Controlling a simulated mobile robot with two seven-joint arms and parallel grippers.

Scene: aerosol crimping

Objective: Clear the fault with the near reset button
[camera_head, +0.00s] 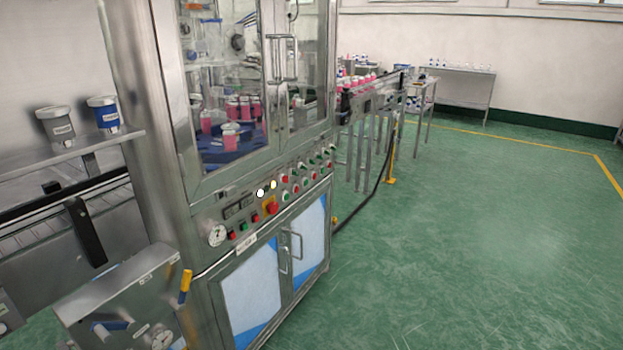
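The control panel (232,198) runs along the front of the steel crimping machine, below its glass doors. The labels are too small to read, so I cannot tell which button is the near reset. Neither of my grippers is in view.
Lower cabinet doors (250,290) with handles are shut. A steel box with a yellow-handled lever (186,281) stands at the near left. Two jars (103,112) stand on a shelf. A conveyor (375,92) extends behind the machine. Green floor (480,240) at right is clear.

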